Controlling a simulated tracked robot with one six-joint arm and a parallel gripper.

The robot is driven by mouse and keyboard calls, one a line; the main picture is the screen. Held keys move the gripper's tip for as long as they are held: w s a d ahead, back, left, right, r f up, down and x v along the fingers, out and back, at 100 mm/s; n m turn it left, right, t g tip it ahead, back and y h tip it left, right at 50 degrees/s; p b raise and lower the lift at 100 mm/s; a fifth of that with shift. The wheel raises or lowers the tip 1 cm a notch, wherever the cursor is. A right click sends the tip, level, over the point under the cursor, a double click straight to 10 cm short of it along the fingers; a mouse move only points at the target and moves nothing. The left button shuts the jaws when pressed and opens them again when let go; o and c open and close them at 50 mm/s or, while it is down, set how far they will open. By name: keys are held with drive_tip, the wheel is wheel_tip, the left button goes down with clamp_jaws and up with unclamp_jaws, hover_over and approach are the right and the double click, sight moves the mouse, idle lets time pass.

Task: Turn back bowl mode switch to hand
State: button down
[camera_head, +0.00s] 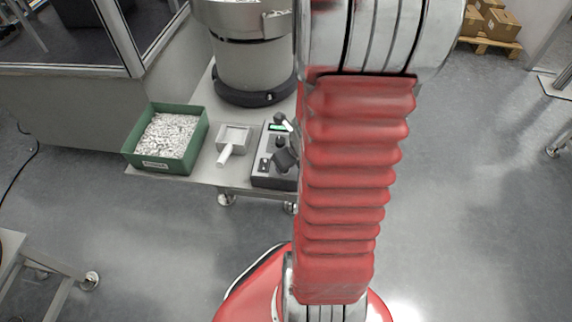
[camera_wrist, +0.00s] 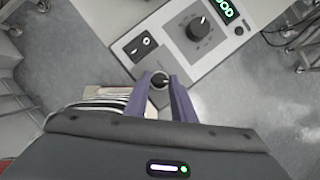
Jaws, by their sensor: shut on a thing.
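The control box (camera_head: 262,172) sits at the front right of the bench in the head view, partly hidden by my arm. In the wrist view its panel (camera_wrist: 165,60) shows a lit green display (camera_wrist: 226,9), a large dial (camera_wrist: 198,27), a black rocker switch (camera_wrist: 140,46) and a small round mode switch (camera_wrist: 160,76) near the panel's lower edge. My gripper (camera_wrist: 160,84) is shut on this small switch, with one purple finger on each side of it. The switch's pointer shows as a pale mark, but its setting cannot be read.
A grey bowl feeder (camera_head: 252,62) stands behind the box. Open floor lies in front and to the right.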

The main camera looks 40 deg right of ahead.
drive_tip(key=c, duration=2.5)
unclamp_jaws()
drive_tip(key=shift+s+f, duration=0.1)
drive_tip(key=shift+c, duration=0.2)
drive_tip(key=o, duration=1.1)
drive_tip(key=shift+c, duration=0.2)
drive_tip(key=shift+r, duration=0.25)
drive_tip(key=v, duration=1.3)
drive_tip(key=shift+s, duration=0.15)
drive_tip(key=shift+r, duration=0.15)
